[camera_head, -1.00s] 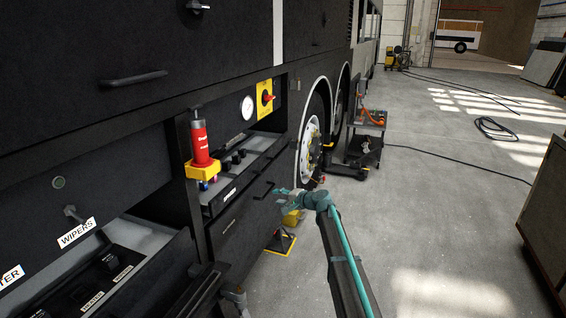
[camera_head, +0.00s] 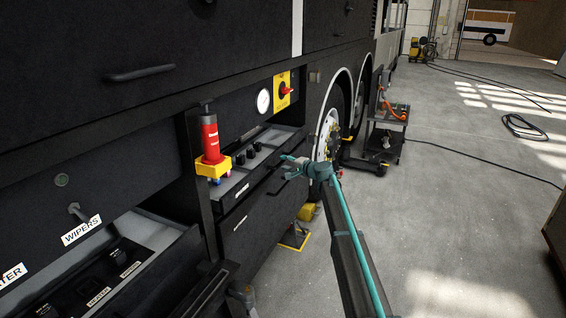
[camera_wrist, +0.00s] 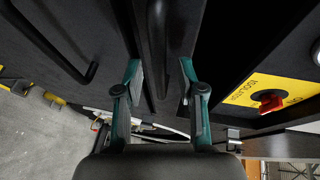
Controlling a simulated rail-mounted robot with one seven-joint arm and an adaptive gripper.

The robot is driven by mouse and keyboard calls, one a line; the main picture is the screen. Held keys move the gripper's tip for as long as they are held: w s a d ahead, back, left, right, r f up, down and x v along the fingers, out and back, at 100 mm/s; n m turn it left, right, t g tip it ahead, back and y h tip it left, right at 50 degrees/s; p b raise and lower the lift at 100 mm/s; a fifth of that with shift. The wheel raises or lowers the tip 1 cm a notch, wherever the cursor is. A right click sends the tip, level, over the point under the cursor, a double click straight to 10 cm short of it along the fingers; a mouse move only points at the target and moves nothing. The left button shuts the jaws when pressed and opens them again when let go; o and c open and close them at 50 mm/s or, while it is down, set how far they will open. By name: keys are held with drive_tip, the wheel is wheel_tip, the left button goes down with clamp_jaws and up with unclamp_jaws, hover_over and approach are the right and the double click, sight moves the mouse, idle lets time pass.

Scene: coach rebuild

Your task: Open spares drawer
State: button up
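Two black drawer fronts sit low in the coach side. The upper front has a white label (camera_head: 242,191) and the lower front (camera_head: 262,225) another; I cannot read either, so I cannot tell which is the spares drawer. My gripper (camera_head: 291,159) is at the upper front's right end. In the wrist view, its teal fingers (camera_wrist: 161,78) are apart, with a black bar handle (camera_wrist: 157,35) between them. I see no clear finger contact with the bar. The lower front's handle (camera_wrist: 60,50) is left of my fingers there, also seen in the head view (camera_head: 277,187).
A wheel (camera_head: 330,140) and a tool cart (camera_head: 385,130) are beyond.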

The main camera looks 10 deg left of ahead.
drive_tip(key=shift+x, duration=1.1)
drive_tip(key=shift+c, duration=0.2)
clamp_jaws()
